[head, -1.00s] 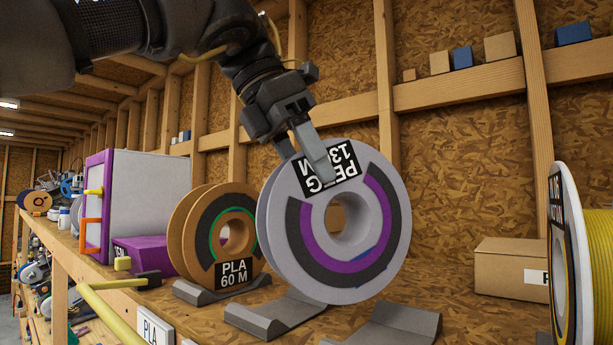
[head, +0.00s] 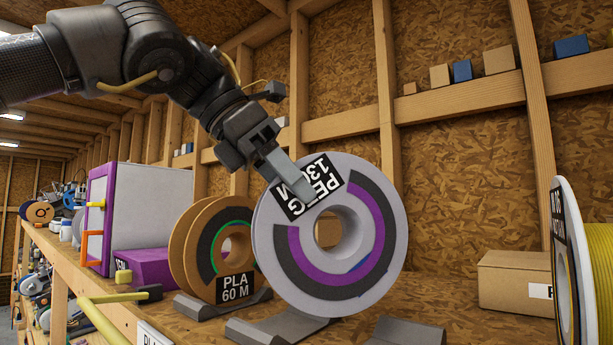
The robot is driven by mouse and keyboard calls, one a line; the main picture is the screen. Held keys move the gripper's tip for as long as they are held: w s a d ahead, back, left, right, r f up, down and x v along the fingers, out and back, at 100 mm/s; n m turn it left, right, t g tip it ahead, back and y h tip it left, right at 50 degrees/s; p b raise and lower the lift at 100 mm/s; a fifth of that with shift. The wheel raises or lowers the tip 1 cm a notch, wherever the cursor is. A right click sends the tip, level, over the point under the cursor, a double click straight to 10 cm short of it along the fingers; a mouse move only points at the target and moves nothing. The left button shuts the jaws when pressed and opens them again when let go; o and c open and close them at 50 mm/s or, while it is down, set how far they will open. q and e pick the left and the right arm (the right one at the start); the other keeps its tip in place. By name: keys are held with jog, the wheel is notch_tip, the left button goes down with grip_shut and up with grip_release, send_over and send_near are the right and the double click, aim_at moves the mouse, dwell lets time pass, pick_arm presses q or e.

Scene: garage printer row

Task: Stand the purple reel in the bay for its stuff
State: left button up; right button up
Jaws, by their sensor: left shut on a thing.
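The purple reel (head: 379,243) has pale grey flanges, a dark and purple ring and an upside-down label reading PETG. My left gripper (head: 292,181) is shut on its upper left rim, across the label. The reel is upright, its face toward me. It stands over the right end of a grey cradle (head: 265,331); I cannot tell whether it touches it. Another grey cradle (head: 408,333) to the right is empty, cut by the lower edge. A shelf-edge label starting PL (head: 152,336) is partly cut off. My right gripper is not in view.
A brown reel with green (head: 237,252), labelled PLA 60 M, stands in a cradle just left of the purple reel. A yellow reel (head: 590,265) is close at right. A cardboard box (head: 515,283) sits behind. A purple-framed printer (head: 140,215) is at left.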

aim_at(276, 221)
pick_arm(q)
jog(key=f, duration=0.1)
jog(key=a+f+h, duration=0.1)
jog(key=f, duration=0.1)
jog(key=shift+s+a+f+t+h, duration=0.1)
jog(key=shift+a+f+t+h, duration=0.2)
jog(key=shift+h, duration=0.1)
jog(key=shift+f+t, duration=0.3)
jog(key=shift+f, duration=0.05)
jog(key=shift+s+f+n+t+h, duration=0.15)
jog(key=shift+n+t+h, duration=0.15)
jog(key=shift+n+t, duration=0.1)
jog(key=w+a+r+n+t+y, duration=0.1)
jog(key=a+r+n+t, duration=0.3)
jog(key=n+t, duration=0.2)
jog(key=t, duration=0.2)
jog(key=shift+r+t, duration=0.3)
jog(key=shift+r, duration=0.05)
